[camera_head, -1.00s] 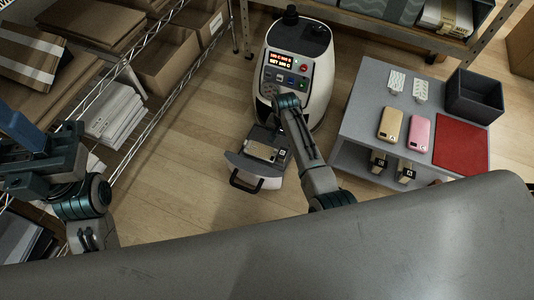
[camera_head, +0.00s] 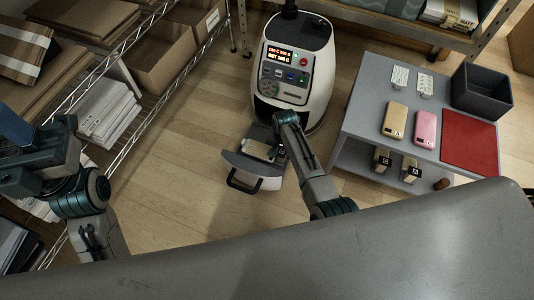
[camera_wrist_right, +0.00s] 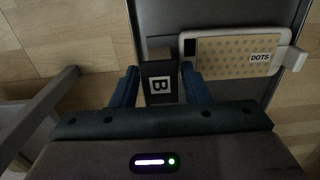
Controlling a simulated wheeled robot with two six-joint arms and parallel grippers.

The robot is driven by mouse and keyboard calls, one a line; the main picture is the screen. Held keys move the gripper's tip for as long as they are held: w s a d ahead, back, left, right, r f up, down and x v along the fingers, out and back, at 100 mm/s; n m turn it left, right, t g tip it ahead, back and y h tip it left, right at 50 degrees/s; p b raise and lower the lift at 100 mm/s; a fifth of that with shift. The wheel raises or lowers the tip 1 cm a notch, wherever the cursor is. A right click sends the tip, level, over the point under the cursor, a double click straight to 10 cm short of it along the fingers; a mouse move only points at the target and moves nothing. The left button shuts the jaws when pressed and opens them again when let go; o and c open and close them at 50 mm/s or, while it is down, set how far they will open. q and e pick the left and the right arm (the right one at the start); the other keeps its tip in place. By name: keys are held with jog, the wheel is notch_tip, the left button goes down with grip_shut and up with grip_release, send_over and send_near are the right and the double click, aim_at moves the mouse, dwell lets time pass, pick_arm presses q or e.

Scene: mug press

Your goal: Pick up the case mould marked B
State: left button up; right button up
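The case mould marked B (camera_wrist_right: 160,84) shows in the right wrist view as a dark block with a white-framed B, at the press drawer. My right gripper (camera_wrist_right: 160,76) has its two blue fingers on either side of this block. A narrow gap seems to show on each side, so it looks open around the block; contact is hard to judge. In the head view my right gripper (camera_head: 277,150) is over the drawer and hides much of it. My left gripper (camera_head: 18,150) is at the left edge; its fingertips are not clear.
A dotted case labelled DOTS (camera_wrist_right: 238,54) lies right of the block. The press (camera_head: 293,75) has its drawer (camera_head: 250,166) out. A grey table (camera_head: 365,105) at right carries two phones, a red mat (camera_head: 468,146) and a dark bin (camera_head: 482,92). Shelving stands at left.

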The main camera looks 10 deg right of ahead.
grip_shut()
